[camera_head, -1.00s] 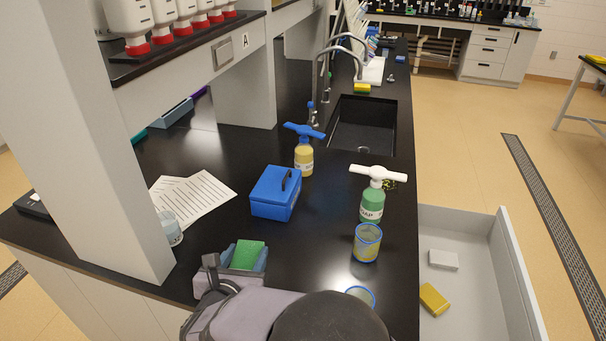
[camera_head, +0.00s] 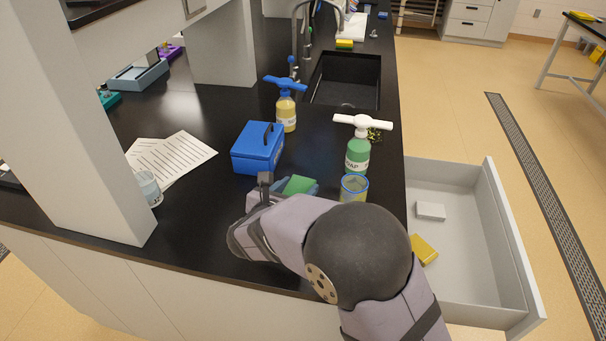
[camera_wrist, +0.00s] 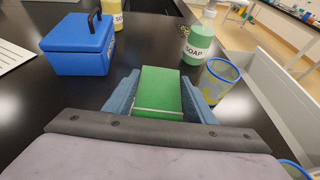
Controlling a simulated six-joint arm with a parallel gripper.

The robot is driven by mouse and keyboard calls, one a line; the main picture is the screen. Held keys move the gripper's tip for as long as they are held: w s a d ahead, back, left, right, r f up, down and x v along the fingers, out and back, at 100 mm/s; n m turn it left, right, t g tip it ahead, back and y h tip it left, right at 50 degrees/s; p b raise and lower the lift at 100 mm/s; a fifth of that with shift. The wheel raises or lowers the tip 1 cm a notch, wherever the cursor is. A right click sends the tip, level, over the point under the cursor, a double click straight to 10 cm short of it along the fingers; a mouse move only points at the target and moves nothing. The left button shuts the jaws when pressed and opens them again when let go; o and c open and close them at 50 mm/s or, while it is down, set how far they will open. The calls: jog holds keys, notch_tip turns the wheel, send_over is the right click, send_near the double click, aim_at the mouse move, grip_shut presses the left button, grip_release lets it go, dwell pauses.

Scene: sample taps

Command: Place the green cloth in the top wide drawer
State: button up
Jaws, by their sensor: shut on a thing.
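The green cloth (camera_wrist: 158,92) is a green block with a pale band, held between the blue fingers of my gripper (camera_wrist: 160,97). My gripper (camera_head: 290,187) is shut on it above the black counter, in front of the blue box. In the head view the green cloth (camera_head: 299,185) shows only partly, behind my wrist. The wide drawer (camera_head: 440,265) is pulled open at the right of the counter. It holds a white block (camera_head: 430,211) and a yellow sponge-like block (camera_head: 424,249). My gripper is left of the drawer, not over it.
A blue box (camera_head: 258,147), a green soap bottle (camera_head: 357,157) and a blue-rimmed cup (camera_head: 354,187) stand near my gripper. The cup and bottle are between it and the drawer. A yellow soap bottle (camera_head: 286,113) and sink (camera_head: 345,80) are farther back. Papers (camera_head: 172,157) lie left.

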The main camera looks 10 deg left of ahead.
jog(key=w+d+m+h+b, duration=0.1)
jog(key=w+d+b, duration=0.1)
jog(key=w+d, duration=0.3)
jog(key=w+a+r+n+y, duration=0.2)
jog(key=w+a+r+y, duration=0.1)
jog(key=a, duration=0.4)
jog(key=shift+w+a+r+n, duration=0.25)
jog(key=shift+w+r+n, duration=0.1)
jog(key=shift+n, duration=0.05)
jog(key=shift+f+p, duration=0.5)
jog(key=shift+f, duration=4.5)
jog(key=shift+f, duration=0.25)
jog(key=o, duration=1)
jog(key=shift+r, duration=0.1)
jog(key=shift+r, duration=0.1)
